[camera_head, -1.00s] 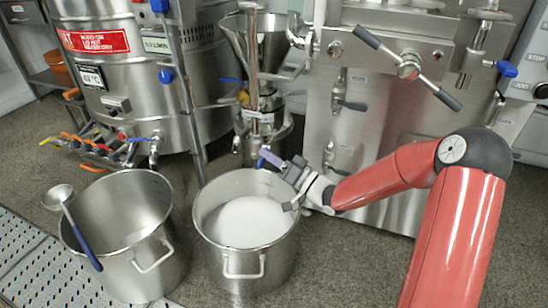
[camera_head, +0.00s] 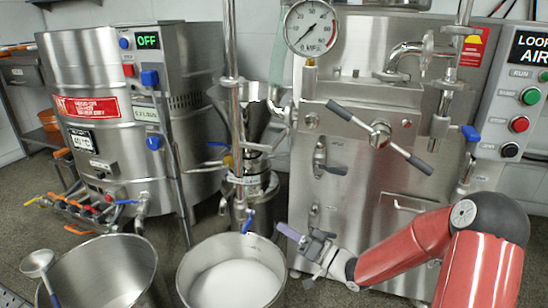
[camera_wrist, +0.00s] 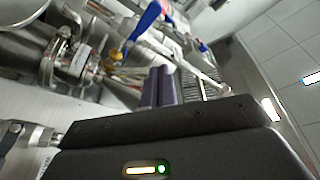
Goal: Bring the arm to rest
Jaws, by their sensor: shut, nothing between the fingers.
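My red arm reaches in from the lower right in the head view. My gripper (camera_head: 283,230) points left and slightly up, by the right back rim of the pot with white contents (camera_head: 236,285), in front of the steel machine. Its two purple fingers lie together with nothing between them. In the wrist view the fingers (camera_wrist: 157,88) also sit side by side and empty, past the dark gripper body. Whether the gripper clears the pot rim in depth is hard to tell.
A second steel pot (camera_head: 100,275) stands at left with a ladle (camera_head: 38,262) on its rim. Behind are a large steel tank (camera_head: 90,110), a hopper mill (camera_head: 250,170) and a machine with a gauge (camera_head: 311,27) and a crossbar handle (camera_head: 380,135). A button panel (camera_head: 520,100) is at right.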

